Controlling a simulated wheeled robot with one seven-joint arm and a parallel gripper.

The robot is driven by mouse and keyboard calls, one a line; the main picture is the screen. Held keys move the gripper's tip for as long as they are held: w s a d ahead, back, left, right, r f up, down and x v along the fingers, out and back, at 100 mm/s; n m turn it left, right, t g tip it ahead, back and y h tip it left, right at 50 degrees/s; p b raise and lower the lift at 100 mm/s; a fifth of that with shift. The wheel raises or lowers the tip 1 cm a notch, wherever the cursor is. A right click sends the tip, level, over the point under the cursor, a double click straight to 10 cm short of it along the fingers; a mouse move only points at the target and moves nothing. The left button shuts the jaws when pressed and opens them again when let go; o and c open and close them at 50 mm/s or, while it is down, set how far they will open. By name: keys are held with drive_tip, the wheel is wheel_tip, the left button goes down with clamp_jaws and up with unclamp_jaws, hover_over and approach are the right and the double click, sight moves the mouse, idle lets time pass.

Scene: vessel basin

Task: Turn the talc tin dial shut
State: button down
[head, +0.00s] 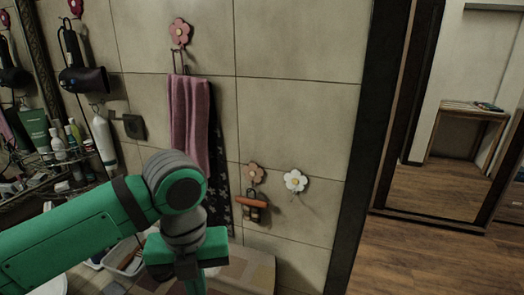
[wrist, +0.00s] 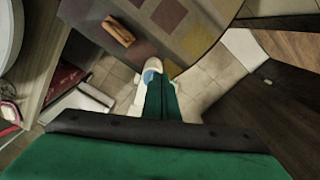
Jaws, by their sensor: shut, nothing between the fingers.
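In the wrist view, the closed fingers of my gripper (wrist: 160,88) are green and lie side by side, with nothing between them. Just beyond their tips is a small white thing with a blue patch (wrist: 149,72), partly hidden by the fingers. It may be the talc tin, but its dial cannot be made out, and I cannot tell if the fingers touch it. In the head view, my gripper (head: 198,286) points down near the bottom edge, its tips cut off. No talc tin can be clearly picked out there.
A brown-orange block-like thing (wrist: 118,30) lies on a patchwork surface (wrist: 186,22) in the wrist view. In the head view, bottles (head: 103,138) crowd a shelf at left. A pink towel (head: 190,120) hangs on the tiled wall. Open wooden floor (head: 440,250) lies at right.

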wheel_tip(320, 180, down, 6)
drive_tip(key=shift+f, duration=0.25)
idle(0.4)
drive_tip(key=shift+s+a, duration=0.15)
drive_tip(key=shift+s, duration=0.5)
idle(0.7)
drive_tip(key=shift+a, duration=0.4)
idle(0.6)
drive_tip(key=shift+s+a, duration=0.1)
drive_tip(key=shift+a, duration=0.3)
idle(0.5)
drive_tip(key=shift+w+a, duration=0.2)
drive_tip(key=shift+w, duration=0.15)
drive_tip(key=shift+r, duration=3)
drive_tip(key=shift+a, duration=0.1)
